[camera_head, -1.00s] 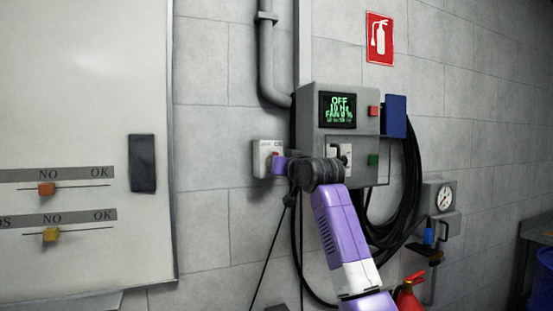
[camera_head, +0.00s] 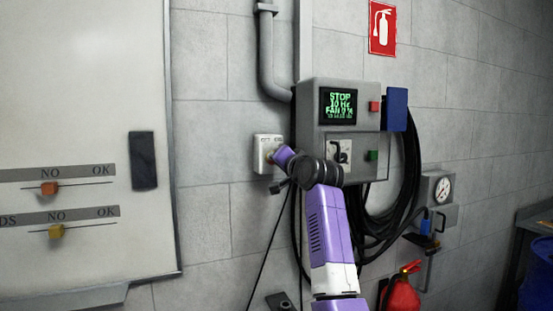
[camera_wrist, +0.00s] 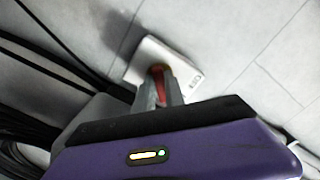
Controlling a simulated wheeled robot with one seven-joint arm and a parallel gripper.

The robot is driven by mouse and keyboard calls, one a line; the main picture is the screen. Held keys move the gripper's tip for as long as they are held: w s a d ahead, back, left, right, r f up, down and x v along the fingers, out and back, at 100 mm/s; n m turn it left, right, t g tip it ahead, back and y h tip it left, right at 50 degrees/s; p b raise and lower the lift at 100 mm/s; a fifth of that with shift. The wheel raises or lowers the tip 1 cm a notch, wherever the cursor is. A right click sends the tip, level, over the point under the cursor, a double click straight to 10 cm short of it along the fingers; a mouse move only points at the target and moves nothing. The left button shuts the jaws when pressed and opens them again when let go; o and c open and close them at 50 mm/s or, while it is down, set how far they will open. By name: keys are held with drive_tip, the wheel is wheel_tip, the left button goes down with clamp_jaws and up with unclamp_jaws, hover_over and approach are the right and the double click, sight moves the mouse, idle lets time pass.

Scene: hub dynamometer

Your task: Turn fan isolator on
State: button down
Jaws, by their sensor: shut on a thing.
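The fan isolator (camera_head: 262,148) is a small pale box with a red knob on the wall, left of the grey control cabinet. In the wrist view its plate (camera_wrist: 178,52) lies just beyond my fingers, and the red knob (camera_wrist: 158,76) sits between them. My gripper (camera_head: 273,158) is shut on the knob; in the wrist view the fingers (camera_wrist: 158,92) are tilted against it. The cabinet display (camera_head: 341,102) reads STOP, 10 Hz and a FAN line too blurred to read fully. The knob's exact pointing direction is partly hidden by my fingers.
The grey cabinet (camera_head: 311,140) has a red button (camera_head: 375,106), a green button (camera_head: 372,155) and a black rotary handle. Black cables (camera_head: 405,190) hang right of it. A gauge box (camera_head: 440,187) and red extinguisher (camera_head: 402,293) stand further right; a whiteboard (camera_head: 80,110) is left.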

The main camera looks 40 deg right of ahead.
drive_tip(key=shift+f, duration=0.1)
idle(0.3)
drive_tip(key=c, duration=1.4)
unclamp_jaws()
drive_tip(key=shift+s, duration=0.1)
drive_tip(key=b+v, duration=0.2)
drive_tip(key=v, duration=0.5)
drive_tip(key=shift+s, duration=0.35)
